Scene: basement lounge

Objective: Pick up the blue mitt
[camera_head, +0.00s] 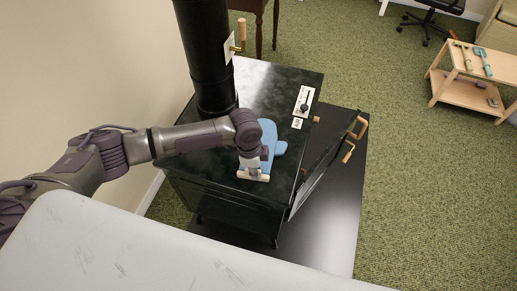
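The blue mitt (279,148) lies on the dark green top of a stove (273,85), to the right of the black flue pipe. My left gripper (253,177) is over the mitt, pointing down, and covers part of it. Pale fingertips show at the mitt's near end. I cannot tell whether the fingers are closed on the cloth or only rest above it. My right gripper is not in view.
The stove's door (328,158) stands open on the right, with wooden handles. A black floor plate (335,225) lies under the stove. A low wooden table (464,92) with tools is at the upper right. Green carpet between is clear.

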